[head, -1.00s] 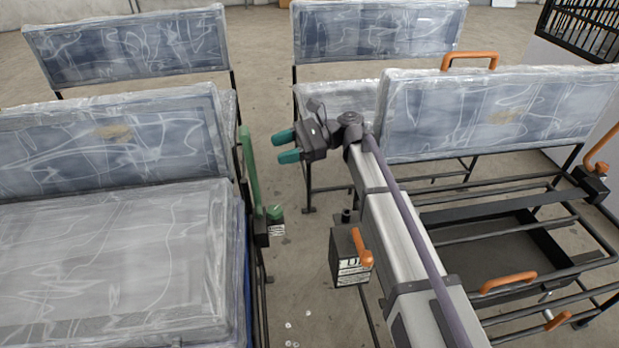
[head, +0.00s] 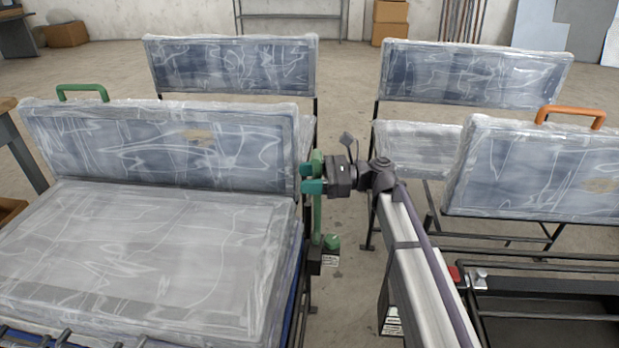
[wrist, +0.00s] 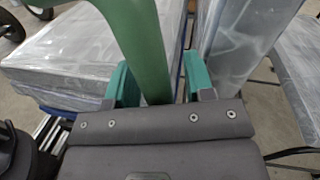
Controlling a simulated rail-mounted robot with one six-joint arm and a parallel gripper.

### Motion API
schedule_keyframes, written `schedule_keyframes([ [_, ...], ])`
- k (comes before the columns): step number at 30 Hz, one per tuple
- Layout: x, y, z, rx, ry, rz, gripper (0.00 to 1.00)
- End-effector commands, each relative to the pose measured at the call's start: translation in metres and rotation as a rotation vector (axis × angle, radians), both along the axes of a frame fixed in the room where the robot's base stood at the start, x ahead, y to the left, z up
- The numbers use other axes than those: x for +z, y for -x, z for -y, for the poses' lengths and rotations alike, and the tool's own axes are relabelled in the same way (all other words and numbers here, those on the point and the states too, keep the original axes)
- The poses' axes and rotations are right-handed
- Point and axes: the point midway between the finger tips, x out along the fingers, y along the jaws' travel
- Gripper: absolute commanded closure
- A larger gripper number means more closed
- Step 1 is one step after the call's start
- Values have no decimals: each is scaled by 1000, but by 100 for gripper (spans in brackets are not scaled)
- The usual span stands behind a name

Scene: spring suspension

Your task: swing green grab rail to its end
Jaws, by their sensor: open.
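The green grab rail (head: 317,212) stands nearly upright at the right side of the left, plastic-wrapped seat. Its lower end meets a dark bracket (head: 314,262) with a green knob (head: 332,242) beside it. My gripper (head: 306,178) is at the rail's upper part. In the wrist view, the rail (wrist: 147,50) runs between the two teal fingers of my gripper (wrist: 160,80). The fingers are open, one on each side of it. Whether either finger touches the rail cannot be told. The fingers partly hide the rail in the head view.
The left seat back (head: 160,150) and cushion (head: 150,255) lie close left of the rail. Another wrapped seat (head: 540,170) with an orange handle (head: 570,113) stands at right. A second green handle (head: 82,90) tops the left seat back. Bare floor shows between the seats.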

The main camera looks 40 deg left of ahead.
Motion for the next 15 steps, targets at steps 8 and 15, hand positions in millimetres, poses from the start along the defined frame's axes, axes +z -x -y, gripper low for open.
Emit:
schedule_keyframes([
  [8, 0, 0, 0, 0, 0, 0, 63],
  [15, 0, -1, 0, 0, 0, 0, 86],
])
